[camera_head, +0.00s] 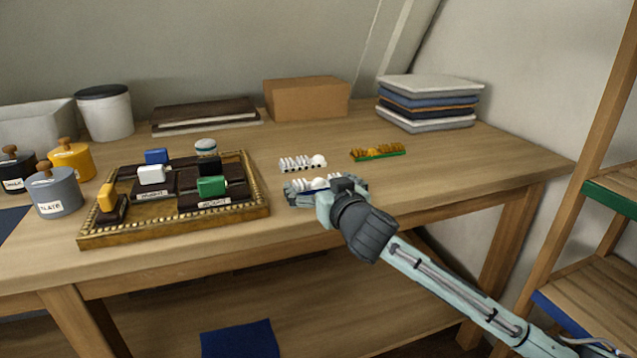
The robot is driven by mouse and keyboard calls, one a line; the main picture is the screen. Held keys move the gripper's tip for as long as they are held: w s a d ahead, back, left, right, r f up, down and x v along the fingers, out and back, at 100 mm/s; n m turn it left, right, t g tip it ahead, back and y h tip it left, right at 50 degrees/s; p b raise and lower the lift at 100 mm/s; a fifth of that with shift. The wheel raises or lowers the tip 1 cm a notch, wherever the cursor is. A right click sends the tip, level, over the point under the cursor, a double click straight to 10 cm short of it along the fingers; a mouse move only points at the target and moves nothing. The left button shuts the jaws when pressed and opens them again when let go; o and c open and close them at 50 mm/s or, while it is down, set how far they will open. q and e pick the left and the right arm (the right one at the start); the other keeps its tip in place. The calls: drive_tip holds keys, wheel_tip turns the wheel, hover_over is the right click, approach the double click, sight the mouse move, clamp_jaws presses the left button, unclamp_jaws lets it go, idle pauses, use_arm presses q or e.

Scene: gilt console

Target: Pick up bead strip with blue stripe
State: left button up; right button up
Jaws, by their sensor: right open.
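Three bead strips lie on the tabletop right of the gilt tray. One with white beads (301,163) lies apart from my gripper. A second strip with white beads (308,183) lies just in front of it, at my right gripper, and is partly hidden by it. A third, with orange beads on a green base (378,152), lies farther right. I cannot clearly make out which strip has a blue stripe. My right gripper (319,187) is open, low over the table at the second strip. My left gripper is not in view.
The gilt beaded tray (172,231) holds several coloured blocks on dark stands. Lidded pots, such as the grey one (57,193), stand at the left. A cardboard box (307,99) and a stack of folded cloths (428,103) stand behind. The table's right end is clear.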

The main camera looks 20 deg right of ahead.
drive_tip(key=c, duration=0.9)
drive_tip(key=shift+r, duration=0.1)
